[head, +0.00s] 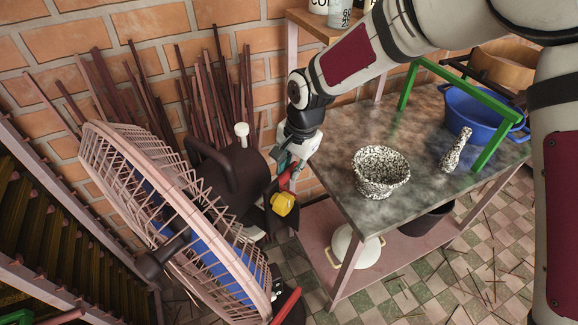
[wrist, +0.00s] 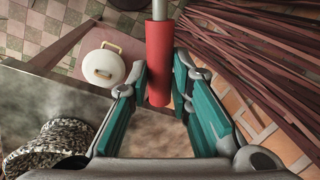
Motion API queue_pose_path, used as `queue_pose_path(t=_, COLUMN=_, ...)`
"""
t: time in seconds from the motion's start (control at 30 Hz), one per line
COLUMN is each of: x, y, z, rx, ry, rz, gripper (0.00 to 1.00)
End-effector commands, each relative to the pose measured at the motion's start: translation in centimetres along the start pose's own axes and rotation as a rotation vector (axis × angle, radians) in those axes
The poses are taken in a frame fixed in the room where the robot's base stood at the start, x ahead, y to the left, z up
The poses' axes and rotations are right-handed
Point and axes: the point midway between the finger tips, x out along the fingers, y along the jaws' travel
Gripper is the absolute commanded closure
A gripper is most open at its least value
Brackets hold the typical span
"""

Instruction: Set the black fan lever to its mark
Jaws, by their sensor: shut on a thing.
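My gripper (head: 292,162) is at the side of a black machine body (head: 238,173) behind the large fan (head: 165,215). In the wrist view its teal-padded fingers (wrist: 159,88) are closed on both sides of a red lever handle (wrist: 159,60) on a pale metal rod. The same red handle (head: 287,177) shows partly in the head view, just below the fingers and above a yellow knob (head: 283,202). The handle is red, and I see no clearly black lever. I cannot make out a mark for the lever.
A stone-topped table (head: 335,150) stands close on the right with a speckled mortar (head: 381,173), a pestle (head: 456,150) and a blue pot (head: 478,112). A white lidded pot (head: 357,250) is on its lower shelf.

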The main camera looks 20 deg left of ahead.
Motion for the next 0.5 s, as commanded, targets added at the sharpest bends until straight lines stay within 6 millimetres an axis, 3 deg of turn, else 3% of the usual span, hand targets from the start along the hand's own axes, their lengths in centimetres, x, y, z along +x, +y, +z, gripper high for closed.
queue_pose_path(t=0.5, x=-1.3, y=4.6, z=1.1, rx=0.307, ry=0.062, rz=0.003, gripper=1.00)
